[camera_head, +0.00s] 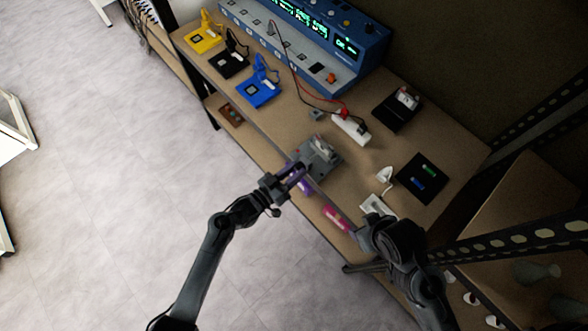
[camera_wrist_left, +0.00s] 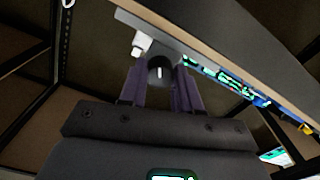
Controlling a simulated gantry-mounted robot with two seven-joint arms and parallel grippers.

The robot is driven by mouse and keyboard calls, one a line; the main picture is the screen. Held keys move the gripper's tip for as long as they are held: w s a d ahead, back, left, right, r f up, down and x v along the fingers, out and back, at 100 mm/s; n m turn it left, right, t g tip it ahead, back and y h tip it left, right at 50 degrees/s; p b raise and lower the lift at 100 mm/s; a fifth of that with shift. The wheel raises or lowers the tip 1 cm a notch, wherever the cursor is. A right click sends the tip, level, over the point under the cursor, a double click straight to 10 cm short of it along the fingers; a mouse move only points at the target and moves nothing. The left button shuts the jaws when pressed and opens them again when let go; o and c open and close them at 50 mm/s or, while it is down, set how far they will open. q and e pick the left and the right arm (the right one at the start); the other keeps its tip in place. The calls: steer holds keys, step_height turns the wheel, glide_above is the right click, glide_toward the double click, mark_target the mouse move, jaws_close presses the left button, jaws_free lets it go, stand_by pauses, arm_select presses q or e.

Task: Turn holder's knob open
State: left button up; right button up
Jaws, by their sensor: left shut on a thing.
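The grey holder (camera_head: 320,154) stands near the front edge of the wooden table in the head view. Its black round knob (camera_wrist_left: 160,70), with a white mark, shows in the left wrist view between my purple fingers. My left gripper (camera_head: 300,176) is at the front side of the holder and is shut on the knob. The left wrist view shows the same gripper (camera_wrist_left: 160,88) with one finger on each side of the knob. My right arm's end is at the lower right; a pink part (camera_head: 335,218) shows beside it, and its jaw state is unclear.
A white power strip (camera_head: 350,128) and cables lie behind the holder. A black pad (camera_head: 421,178) with small coloured pieces lies to the right. Yellow, black and blue stands (camera_head: 259,92) and a blue console (camera_head: 335,35) fill the back. Floor is free at left.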

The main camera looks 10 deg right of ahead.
arm_select(q)
steer(key=n+p, duration=0.1)
steer(key=n, duration=0.3)
steer(key=shift+r+n, duration=0.1)
steer(key=shift+n, duration=0.2)
steer(key=n+p, duration=0.1)
steer(key=n, duration=0.2)
steer(key=shift+n, duration=0.4)
steer(key=n+p, duration=0.1)
steer(key=n, duration=0.2)
steer(key=shift+n, duration=0.3)
steer(key=n+p, duration=0.1)
steer(key=n, duration=0.2)
steer(key=shift+n, duration=0.3)
steer(key=n, duration=0.3)
steer(key=shift+n+p, duration=0.3)
steer(key=n, duration=0.3)
steer(key=shift+n, duration=0.3)
steer(key=n, duration=0.4)
steer(key=shift+p, duration=0.35)
steer(key=shift+n, duration=1.6)
